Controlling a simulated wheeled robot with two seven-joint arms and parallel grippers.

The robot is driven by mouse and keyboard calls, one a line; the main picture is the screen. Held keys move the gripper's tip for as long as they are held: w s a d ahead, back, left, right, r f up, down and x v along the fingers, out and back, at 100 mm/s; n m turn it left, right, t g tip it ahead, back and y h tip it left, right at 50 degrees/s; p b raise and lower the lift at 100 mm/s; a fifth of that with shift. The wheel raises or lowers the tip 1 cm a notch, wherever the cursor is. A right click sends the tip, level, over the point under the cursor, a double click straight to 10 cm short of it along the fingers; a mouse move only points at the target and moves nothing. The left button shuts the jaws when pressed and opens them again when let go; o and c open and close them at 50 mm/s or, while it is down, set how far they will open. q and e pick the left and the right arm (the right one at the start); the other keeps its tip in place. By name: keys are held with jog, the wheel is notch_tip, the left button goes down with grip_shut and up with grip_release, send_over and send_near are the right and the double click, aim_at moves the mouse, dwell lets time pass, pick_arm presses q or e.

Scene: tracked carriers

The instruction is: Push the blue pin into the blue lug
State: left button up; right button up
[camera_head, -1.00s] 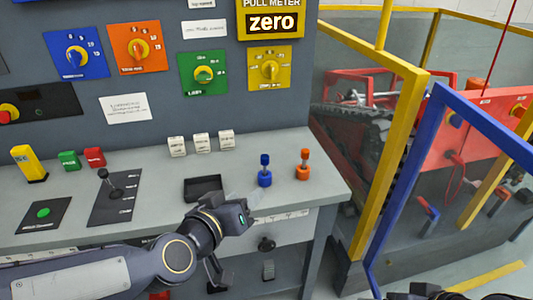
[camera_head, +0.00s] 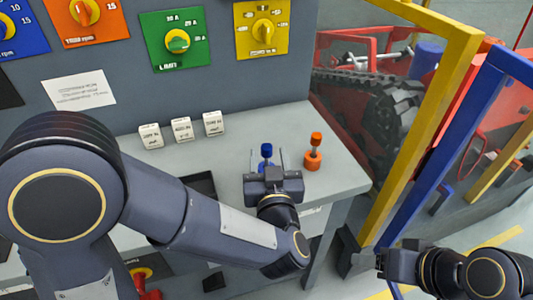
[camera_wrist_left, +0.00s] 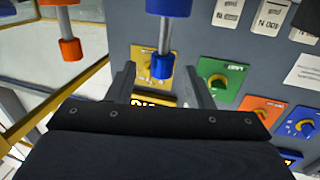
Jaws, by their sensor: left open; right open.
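The blue pin (camera_head: 266,150) stands upright on the bench, with its head raised on a thin stem. In the left wrist view, which is upside down, the blue pin (camera_wrist_left: 161,66) hangs from the blue lug (camera_wrist_left: 168,6), with bare stem showing between them. My left gripper (camera_head: 266,160) is open, its fingers on either side of the pin. In the wrist view, the fingers (camera_wrist_left: 158,82) show gaps to the head. The gripper hides the lug in the head view. My right gripper (camera_head: 382,262) is open and empty at lower right, away from the bench.
An orange pin and lug (camera_head: 313,152) stand close to the right of my left gripper. Three white label blocks (camera_head: 181,130) stand behind left. The panel with dials (camera_head: 177,40) rises behind. Yellow and blue posts (camera_head: 440,140) stand beyond the bench's right edge.

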aim_at(267, 152)
pick_arm(q)
jog(key=w, duration=0.3)
jog(key=shift+w+a+r, duration=0.1)
jog(key=shift+w+a, duration=0.05)
jog(key=shift+a, duration=0.1)
jog(key=shift+c, duration=0.4)
jog(key=c, duration=0.9)
grip_shut()
